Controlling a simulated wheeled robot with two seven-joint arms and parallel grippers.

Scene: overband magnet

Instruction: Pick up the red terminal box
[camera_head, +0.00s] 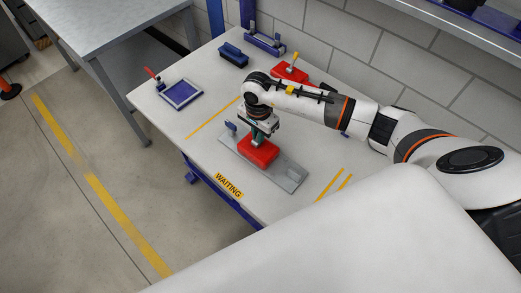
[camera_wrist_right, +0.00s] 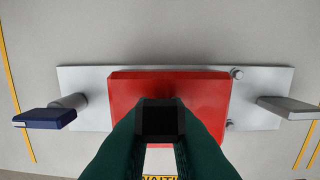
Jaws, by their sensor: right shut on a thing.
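The red terminal box (camera_head: 259,155) sits over the grey metal plate (camera_head: 288,177) on the table. My right gripper (camera_head: 258,136) is above it, pointing down. In the right wrist view the red box (camera_wrist_right: 122,95) fills the middle, and the dark green fingers of my right gripper (camera_wrist_right: 160,108) are shut on a dark block at the box's middle. I cannot tell whether the box touches the plate (camera_wrist_right: 85,82). My left gripper is not in view.
A blue-ended post (camera_wrist_right: 45,118) and a grey-ended post (camera_wrist_right: 288,107) flank the box on the plate. Behind stand a red box with a yellow knob (camera_head: 291,70), a blue brush-like block (camera_head: 233,55) and a blue-framed tray (camera_head: 181,94). A WAITING label (camera_head: 228,185) marks the front edge.

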